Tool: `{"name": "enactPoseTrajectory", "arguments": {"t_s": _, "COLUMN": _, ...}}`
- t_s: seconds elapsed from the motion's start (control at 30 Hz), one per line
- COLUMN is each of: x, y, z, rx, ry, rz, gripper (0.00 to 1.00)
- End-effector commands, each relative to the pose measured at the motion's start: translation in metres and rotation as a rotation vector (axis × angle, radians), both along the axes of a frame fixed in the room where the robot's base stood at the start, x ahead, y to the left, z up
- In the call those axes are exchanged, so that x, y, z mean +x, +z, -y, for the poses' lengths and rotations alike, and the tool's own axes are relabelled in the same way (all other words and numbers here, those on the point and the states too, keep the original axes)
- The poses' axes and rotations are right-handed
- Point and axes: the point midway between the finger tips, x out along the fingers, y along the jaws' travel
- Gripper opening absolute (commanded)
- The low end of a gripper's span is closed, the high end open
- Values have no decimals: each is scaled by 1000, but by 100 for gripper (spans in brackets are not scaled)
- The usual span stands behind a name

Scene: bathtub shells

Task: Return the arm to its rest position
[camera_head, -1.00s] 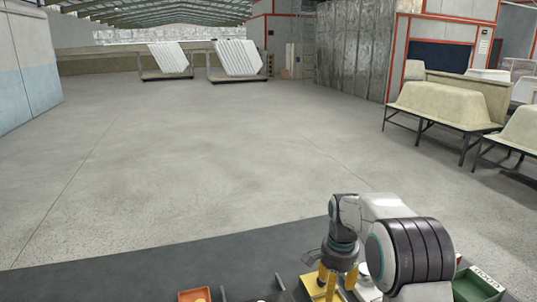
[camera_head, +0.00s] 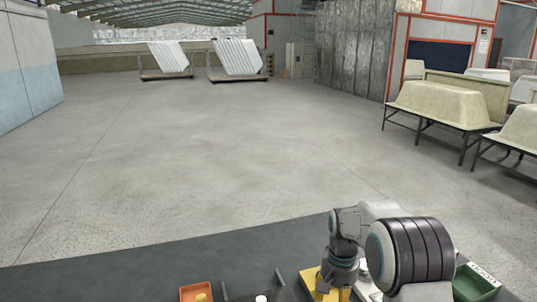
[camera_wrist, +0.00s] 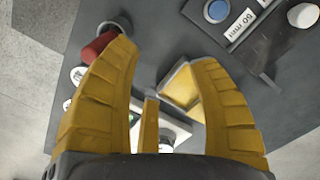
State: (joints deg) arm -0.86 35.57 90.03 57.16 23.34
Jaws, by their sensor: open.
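In the head view my arm is bent at the lower right, and the gripper (camera_head: 328,290) points down over the dark work surface (camera_head: 130,280). Its fingertips are partly hidden by the arm there. In the wrist view, a yellow and white item (camera_wrist: 180,90) lies below and beyond the fingers. A dark red item (camera_wrist: 98,48) lies close to the left finger.
An orange tray (camera_head: 195,293) and a green bin (camera_head: 474,282) stand on the work surface. A blue button (camera_wrist: 217,11) shows in the wrist view. Cream tub shells (camera_head: 440,103) on dark stands are at right. White shells (camera_head: 238,58) stand on racks far back. The middle floor is clear.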

Motion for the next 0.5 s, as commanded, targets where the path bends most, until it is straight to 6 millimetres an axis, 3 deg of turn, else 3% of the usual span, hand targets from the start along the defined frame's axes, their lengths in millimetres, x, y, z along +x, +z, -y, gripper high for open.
{"name": "enactPoseTrajectory", "arguments": {"t_s": 0.07, "x": -26, "y": -15, "z": 0, "rx": 7, "ry": 93, "rz": -61, "gripper": 54}}
{"name": "enactPoseTrajectory", "arguments": {"t_s": 0.17, "x": -57, "y": -16, "z": 1, "rx": 18, "ry": 198, "rz": -98, "gripper": 54}}
{"name": "enactPoseTrajectory", "arguments": {"t_s": 0.5, "x": -165, "y": 29, "z": 3, "rx": 37, "ry": 404, "rz": -90, "gripper": 54}}
